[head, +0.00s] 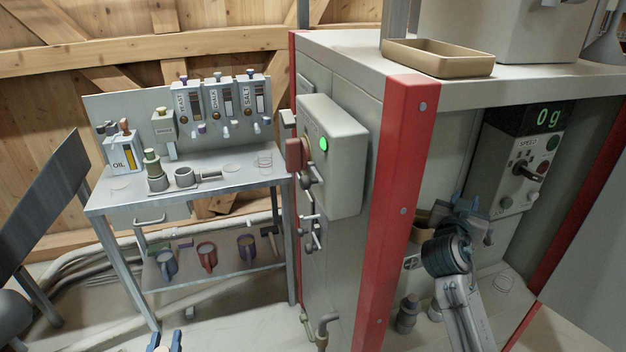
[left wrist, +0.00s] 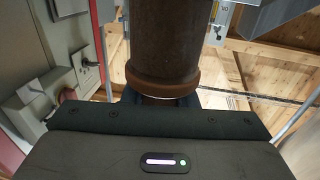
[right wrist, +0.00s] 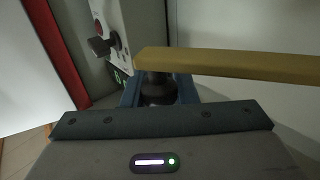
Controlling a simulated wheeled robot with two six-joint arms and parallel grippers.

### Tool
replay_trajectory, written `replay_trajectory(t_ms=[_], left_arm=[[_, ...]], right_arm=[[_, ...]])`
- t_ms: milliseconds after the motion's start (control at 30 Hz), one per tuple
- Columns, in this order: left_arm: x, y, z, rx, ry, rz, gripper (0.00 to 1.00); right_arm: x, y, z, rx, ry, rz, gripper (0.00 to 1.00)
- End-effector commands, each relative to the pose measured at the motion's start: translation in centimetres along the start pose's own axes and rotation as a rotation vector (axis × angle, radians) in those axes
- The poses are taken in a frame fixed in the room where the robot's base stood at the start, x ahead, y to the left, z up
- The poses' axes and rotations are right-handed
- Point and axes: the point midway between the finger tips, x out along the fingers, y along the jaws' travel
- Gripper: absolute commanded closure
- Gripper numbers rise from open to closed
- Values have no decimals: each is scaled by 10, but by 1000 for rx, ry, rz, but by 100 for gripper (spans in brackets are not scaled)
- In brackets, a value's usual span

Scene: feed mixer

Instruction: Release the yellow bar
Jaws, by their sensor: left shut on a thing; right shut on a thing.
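The yellow bar (right wrist: 235,66) crosses the right wrist view, running to the right edge. A dark round knob (right wrist: 158,88) sits under its left end, between the blue fingers of my right gripper (right wrist: 160,97), which is shut on it. In the head view my right gripper (head: 462,215) is inside the machine's red-framed bay, below the speed panel. My left gripper (head: 165,343) shows only by its blue fingertips at the bottom edge of the head view. In the left wrist view it is shut at the flanged end of a brown cylinder (left wrist: 165,45).
The speed panel (head: 525,160) with a 0 g display is close above my right gripper. A red post (head: 398,210) stands left of the bay. A metal bench (head: 215,185) with dispensers and mugs is at left. A tan tray (head: 438,60) sits on the machine's top.

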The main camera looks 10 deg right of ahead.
Motion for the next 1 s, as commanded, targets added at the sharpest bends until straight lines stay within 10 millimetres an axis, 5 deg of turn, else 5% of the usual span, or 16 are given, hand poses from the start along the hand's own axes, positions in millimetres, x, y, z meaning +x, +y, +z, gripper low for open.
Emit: replay_trajectory(t_ms=[300, 767, 800, 900, 1000], left_arm=[[0, 0, 10, 0, 1, 0, 100], [0, 0, 11, 0, 1, 0, 100], [0, 0, 11, 0, 1, 0, 100], [0, 0, 11, 0, 1, 0, 100], [0, 0, 11, 0, 1, 0, 100]], right_arm=[[-24, 8, 1, 1, -1, 108, 100], [-26, 9, -1, -2, 0, 124, 100], [-26, 9, -1, -2, 0, 124, 72], [-26, 9, -1, -2, 0, 124, 53], [-26, 9, 0, -2, 0, 124, 52]])
